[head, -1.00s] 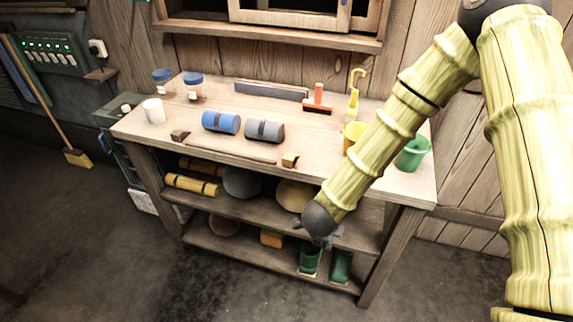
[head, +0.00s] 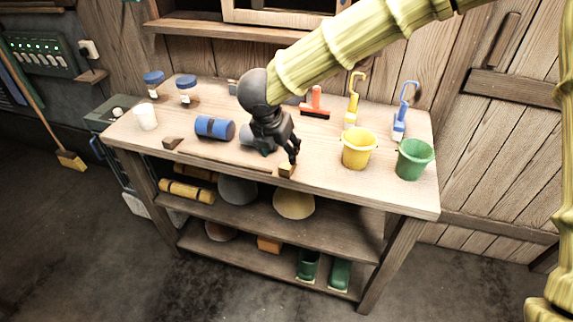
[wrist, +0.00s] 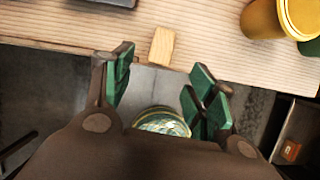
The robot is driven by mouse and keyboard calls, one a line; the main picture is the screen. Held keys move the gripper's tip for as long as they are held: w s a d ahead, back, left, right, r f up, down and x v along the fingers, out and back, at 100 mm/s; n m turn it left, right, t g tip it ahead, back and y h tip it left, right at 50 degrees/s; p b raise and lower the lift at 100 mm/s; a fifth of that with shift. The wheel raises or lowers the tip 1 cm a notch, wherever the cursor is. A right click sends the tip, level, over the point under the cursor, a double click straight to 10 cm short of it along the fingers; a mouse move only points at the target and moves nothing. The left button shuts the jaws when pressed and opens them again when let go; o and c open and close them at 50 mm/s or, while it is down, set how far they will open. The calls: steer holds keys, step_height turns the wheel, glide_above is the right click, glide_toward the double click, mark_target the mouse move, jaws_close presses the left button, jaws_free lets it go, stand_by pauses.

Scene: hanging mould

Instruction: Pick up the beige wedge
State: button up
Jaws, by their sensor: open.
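The beige wedge (head: 287,170) sits at the front edge of the workbench top (head: 345,193). My gripper (head: 281,154) is over the bench's front edge, close to the wedge, and partly overlaps it in the head view. In the wrist view the beige wedge (wrist: 161,47) lies on the bench just beyond the green-padded fingers. My gripper (wrist: 161,78) is open there, with nothing between its fingers. The wedge appears roughly centred on the gap. I cannot tell whether a finger touches it.
A grey roller (head: 250,138) is partly hidden behind my gripper. A blue roller (head: 215,128) and a darker brown wedge (head: 172,142) lie to the left. A yellow bucket (head: 358,148) and a green bucket (head: 414,160) stand to the right. Shelves below hold rounded objects.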

mark_target(287, 163)
steer(key=x, duration=0.3)
steer(key=shift+w+d+f, duration=0.15)
steer(key=shift+d, duration=0.2)
steer(key=shift+p+x, duration=1.2)
steer(key=shift+x, duration=1.65)
steer(key=shift+w+a, duration=0.1)
steer(key=shift+w, duration=0.1)
steer(key=c, duration=1)
